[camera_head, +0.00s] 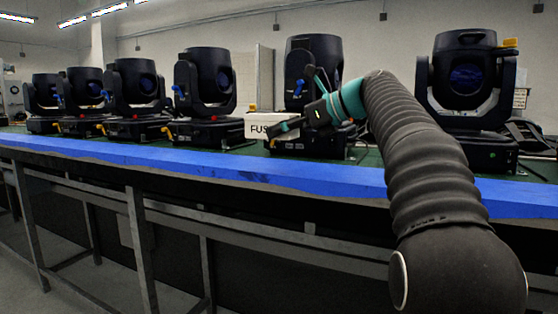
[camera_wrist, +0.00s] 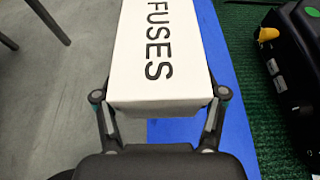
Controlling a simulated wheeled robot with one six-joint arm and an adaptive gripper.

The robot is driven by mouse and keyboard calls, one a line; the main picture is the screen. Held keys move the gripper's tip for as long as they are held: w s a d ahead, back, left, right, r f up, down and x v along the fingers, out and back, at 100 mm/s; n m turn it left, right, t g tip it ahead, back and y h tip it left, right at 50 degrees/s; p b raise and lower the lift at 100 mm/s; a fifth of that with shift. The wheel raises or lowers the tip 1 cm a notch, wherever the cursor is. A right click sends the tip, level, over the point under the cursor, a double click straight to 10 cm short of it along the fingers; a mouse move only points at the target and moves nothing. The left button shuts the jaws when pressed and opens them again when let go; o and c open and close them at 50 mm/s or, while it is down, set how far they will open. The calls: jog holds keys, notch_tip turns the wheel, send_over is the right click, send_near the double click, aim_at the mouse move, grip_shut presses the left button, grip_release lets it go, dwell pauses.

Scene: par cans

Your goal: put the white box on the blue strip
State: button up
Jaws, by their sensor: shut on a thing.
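The white box (camera_head: 257,121), lettered FUSES, is held between the fingers of my gripper (camera_head: 287,126) in the head view. In the wrist view the white box (camera_wrist: 155,52) fills the upper middle, with a finger of my gripper (camera_wrist: 158,97) against each side. The blue strip (camera_head: 200,160) runs along the front edge of the long table. In the wrist view the blue strip (camera_wrist: 236,112) shows to the right of the box and below its near end. The box covers part of it; whether they touch cannot be told.
Several black stage lights stand along the green table top, one (camera_head: 207,85) left of the box and one (camera_head: 468,95) at the right. A black light base (camera_wrist: 295,65) is right of the strip in the wrist view. Grey floor (camera_wrist: 45,100) lies beyond the strip's left edge.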

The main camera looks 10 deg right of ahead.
send_over(283, 167)
jog(key=f, duration=0.3)
jog(key=shift+w+a+f, duration=0.1)
jog(key=shift+w+f, duration=0.2)
jog(key=shift+w, duration=0.05)
jog(key=shift+f+b, duration=1.05)
jog(key=shift+f, duration=0.95)
jog(key=shift+f, duration=0.15)
jog(key=o, duration=1.3)
jog(key=shift+c, duration=0.2)
jog(key=shift+s+r, duration=0.1)
jog(key=shift+r, duration=0.15)
jog(key=p+v, duration=0.2)
jog(key=v, duration=0.9)
jog(key=shift+s+d+r, duration=0.1)
jog(key=shift+s+d, duration=0.05)
jog(key=shift+d, duration=0.2)
